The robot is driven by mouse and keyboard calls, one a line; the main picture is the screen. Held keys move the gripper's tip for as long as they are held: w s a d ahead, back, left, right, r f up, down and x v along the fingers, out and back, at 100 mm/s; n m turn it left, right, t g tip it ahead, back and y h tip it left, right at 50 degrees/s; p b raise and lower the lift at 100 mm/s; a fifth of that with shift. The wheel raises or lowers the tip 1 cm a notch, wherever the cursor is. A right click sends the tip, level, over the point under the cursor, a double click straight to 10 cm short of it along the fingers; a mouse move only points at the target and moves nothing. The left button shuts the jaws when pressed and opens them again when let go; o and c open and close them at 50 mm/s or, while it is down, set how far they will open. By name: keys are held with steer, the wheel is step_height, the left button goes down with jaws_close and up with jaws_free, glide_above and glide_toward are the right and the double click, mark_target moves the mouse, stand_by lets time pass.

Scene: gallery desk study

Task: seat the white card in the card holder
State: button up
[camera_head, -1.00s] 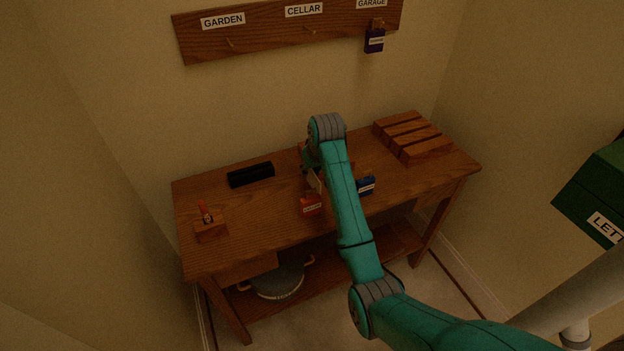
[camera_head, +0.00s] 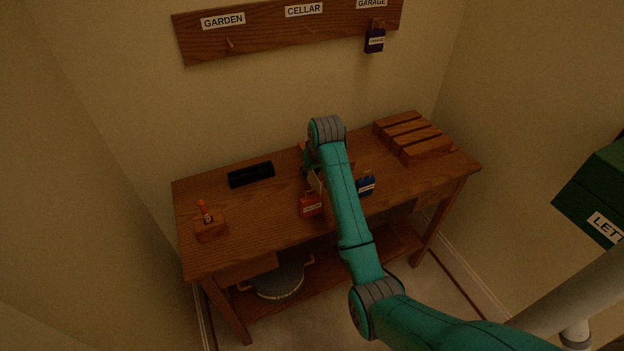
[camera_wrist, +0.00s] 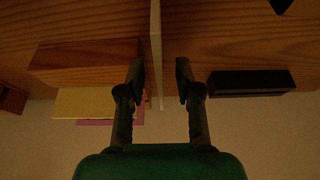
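The white card (camera_wrist: 156,50) stands on edge, seen nearly edge-on, between the two fingers of my gripper (camera_wrist: 160,72) in the wrist view. The fingers are apart, so my gripper is open around the card.
The desk (camera_head: 260,220) also bears a red tag (camera_head: 311,205), a blue tag (camera_head: 366,186), a small wooden block (camera_head: 211,229) and a slotted wooden rack (camera_head: 428,149). A wooden block (camera_wrist: 80,60) lies left of the fingers. Free desktop surrounds the holder.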

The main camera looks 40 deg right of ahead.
steer(key=shift+c, duration=0.2)
jaws_close()
